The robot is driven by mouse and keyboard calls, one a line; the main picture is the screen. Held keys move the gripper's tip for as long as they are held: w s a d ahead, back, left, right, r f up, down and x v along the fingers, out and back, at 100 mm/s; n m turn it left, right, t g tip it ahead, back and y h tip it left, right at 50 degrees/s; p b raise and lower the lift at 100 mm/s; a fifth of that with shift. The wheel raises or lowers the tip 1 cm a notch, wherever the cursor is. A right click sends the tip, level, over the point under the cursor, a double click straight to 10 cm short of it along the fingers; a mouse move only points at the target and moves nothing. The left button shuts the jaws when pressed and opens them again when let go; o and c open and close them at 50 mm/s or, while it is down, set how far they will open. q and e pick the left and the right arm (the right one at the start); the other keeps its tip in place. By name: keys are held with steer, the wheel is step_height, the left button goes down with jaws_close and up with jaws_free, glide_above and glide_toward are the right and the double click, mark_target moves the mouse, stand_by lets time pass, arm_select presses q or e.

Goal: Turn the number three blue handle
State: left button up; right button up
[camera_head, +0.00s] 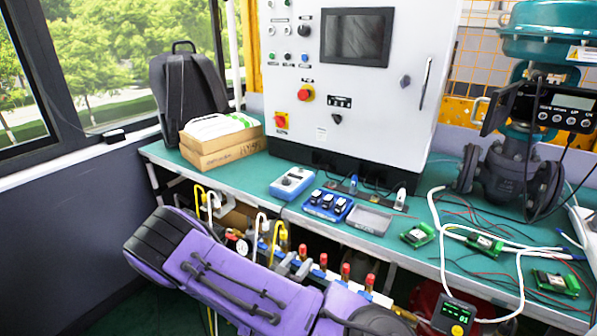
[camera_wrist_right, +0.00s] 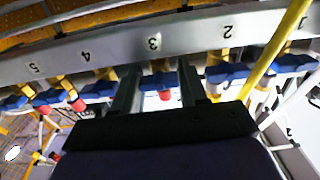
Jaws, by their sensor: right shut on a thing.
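The number three blue handle (camera_wrist_right: 154,81) is in the middle of the right wrist view, below the upside-down "3" on the grey rail (camera_wrist_right: 105,46). A red tip (camera_wrist_right: 165,95) shows beside it. My right gripper (camera_wrist_right: 158,74) has one finger on each side of this handle and is shut on it. The finger contact is partly hard to see. In the head view, red-topped valves (camera_head: 345,270) stand in a row below the bench, and my purple arm hides part of that row. My left gripper is not in view.
Other blue handles sit close on both sides, including one under the "2" (camera_wrist_right: 228,72). A yellow pipe (camera_wrist_right: 276,50) slants past at the right. The bench (camera_head: 240,180) overhangs the valves and holds a control cabinet (camera_head: 375,100), boxes and loose cables.

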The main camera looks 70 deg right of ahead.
steer(key=o, duration=0.8)
steer(key=shift+a, duration=0.15)
steer(key=a, duration=0.3)
steer(key=w+a, duration=0.1)
steer(key=a, duration=0.6)
steer(key=shift+w+a+b, duration=0.15)
steer(key=shift+w+b, duration=0.1)
steer(key=shift+b, duration=0.1)
steer(key=shift+o, duration=0.2)
